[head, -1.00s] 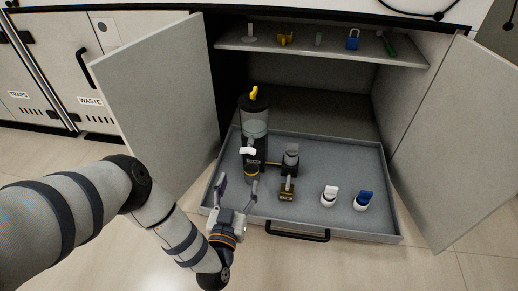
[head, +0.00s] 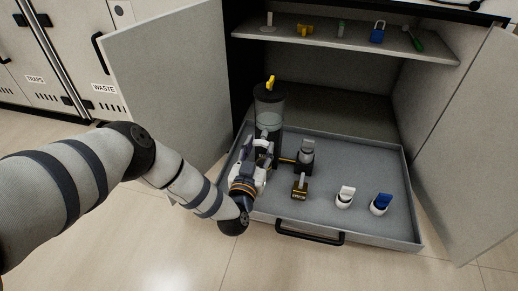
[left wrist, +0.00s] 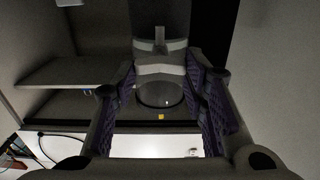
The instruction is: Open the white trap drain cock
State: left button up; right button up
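The trap (head: 269,108) is a clear cylinder with a dark lid and a yellow part on top, standing at the back left of the grey drawer tray. My left gripper (head: 267,148) is in front of its lower part and hides the drain cock in the head view. In the left wrist view, the white drain cock (left wrist: 160,68) lies between the tips of my left gripper (left wrist: 161,70). The purple-padded fingers are spread, one on each side of the cock. I cannot tell whether they touch it. My right gripper is in neither view.
The tray (head: 375,222) also holds a dark fitting with a grey top (head: 305,153), a brass-coloured valve (head: 300,190), a white-handled piece (head: 345,198) and a blue-handled piece (head: 381,204). Open cabinet doors flank it. A shelf (head: 350,42) with small items is above.

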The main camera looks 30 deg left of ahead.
pick_arm(q)
jog(key=c, duration=0.3)
jog(key=shift+c, duration=0.2)
jog(key=n, duration=0.7)
jog(key=shift+f+n, duration=0.1)
jog(key=shift+n, duration=0.2)
jog(key=n, duration=0.4)
jog(key=shift+s+a+f+n, duration=0.1)
jog(key=shift+n, duration=2.4)
